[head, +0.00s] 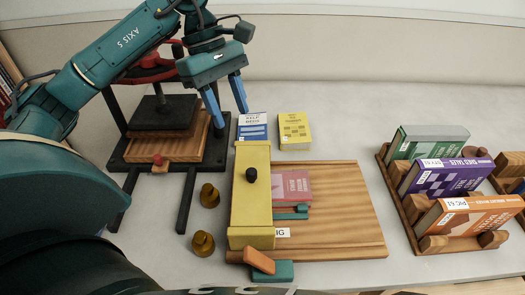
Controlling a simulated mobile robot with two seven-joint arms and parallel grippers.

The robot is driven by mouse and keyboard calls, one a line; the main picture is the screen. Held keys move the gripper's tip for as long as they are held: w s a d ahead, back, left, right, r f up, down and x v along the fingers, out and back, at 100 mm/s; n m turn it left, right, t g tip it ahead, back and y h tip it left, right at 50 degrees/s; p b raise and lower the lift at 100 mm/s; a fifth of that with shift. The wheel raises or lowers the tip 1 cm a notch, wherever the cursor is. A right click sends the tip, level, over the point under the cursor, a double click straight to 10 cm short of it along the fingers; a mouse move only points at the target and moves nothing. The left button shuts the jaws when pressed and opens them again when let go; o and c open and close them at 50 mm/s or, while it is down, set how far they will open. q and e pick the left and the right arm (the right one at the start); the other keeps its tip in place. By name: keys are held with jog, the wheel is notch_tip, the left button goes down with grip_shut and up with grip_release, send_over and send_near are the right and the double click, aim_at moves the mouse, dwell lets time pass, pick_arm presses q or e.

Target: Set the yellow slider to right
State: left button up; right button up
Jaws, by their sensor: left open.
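The yellow slider (251,212) is a long yellow panel with a black knob (251,175) on top. It lies across the left end of a wooden board (345,215). The board's right part is bare wood. A pink book (293,187) shows just right of the slider, and a white label (283,232) is partly covered by it. My left gripper (229,117) is open with its blue fingers pointing down. It is empty, behind and slightly left of the slider's far end, apart from the knob. My right gripper is not in view.
A black and red press (165,115) stands at left. Blue (252,127) and yellow (295,131) books lie behind the board. Two brass weights (203,243) sit left of the slider. Orange (259,261) and teal (271,271) blocks lie in front. A book rack (400,205) stands at right.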

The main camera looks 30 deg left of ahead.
aim_at(251, 171)
pick_arm(q)
jog(key=p+x, duration=0.1)
jog(key=x, duration=1.2)
jog(key=shift+s+d+r, duration=0.1)
jog(key=shift+s, duration=0.1)
jog(key=shift+c, duration=0.4)
grip_shut()
